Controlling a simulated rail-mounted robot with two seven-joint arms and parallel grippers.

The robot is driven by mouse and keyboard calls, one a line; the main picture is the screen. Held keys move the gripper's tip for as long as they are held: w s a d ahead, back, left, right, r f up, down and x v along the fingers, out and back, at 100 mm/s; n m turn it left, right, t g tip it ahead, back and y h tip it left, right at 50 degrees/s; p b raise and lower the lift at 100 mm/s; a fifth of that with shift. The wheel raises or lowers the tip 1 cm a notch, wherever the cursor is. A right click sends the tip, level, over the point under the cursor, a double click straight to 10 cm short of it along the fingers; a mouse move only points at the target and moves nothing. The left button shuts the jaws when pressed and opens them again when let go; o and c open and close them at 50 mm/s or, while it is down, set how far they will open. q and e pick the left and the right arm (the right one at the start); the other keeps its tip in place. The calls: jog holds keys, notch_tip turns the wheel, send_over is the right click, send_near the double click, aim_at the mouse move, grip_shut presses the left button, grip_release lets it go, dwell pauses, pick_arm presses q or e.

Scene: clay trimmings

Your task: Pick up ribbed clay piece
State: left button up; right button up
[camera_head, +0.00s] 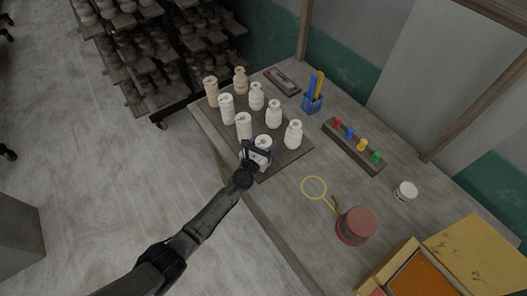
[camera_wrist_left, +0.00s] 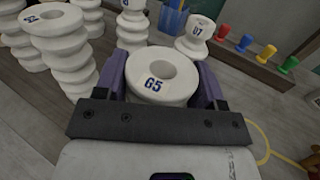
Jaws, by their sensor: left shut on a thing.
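My left gripper (camera_head: 258,152) is at the front corner of a dark board (camera_head: 285,159) on the table. In the left wrist view its purple fingers (camera_wrist_left: 160,82) are shut on both sides of a white clay piece marked G5 (camera_wrist_left: 158,70). That piece has a wide round rim with a hole; its lower body is hidden, so I cannot tell its ribbing or whether it touches the board. Ribbed white clay pieces stand to its left, one (camera_wrist_left: 62,45) near the gripper. A piece marked 07 (camera_wrist_left: 195,36) stands behind to the right. My right gripper is not in view.
Several white and tan pieces, such as one tan piece (camera_head: 211,91), stand in rows on the board.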

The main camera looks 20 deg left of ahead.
pick_arm(q)
grip_shut()
jog(key=shift+r, duration=0.1)
jog(key=shift+r, duration=0.15)
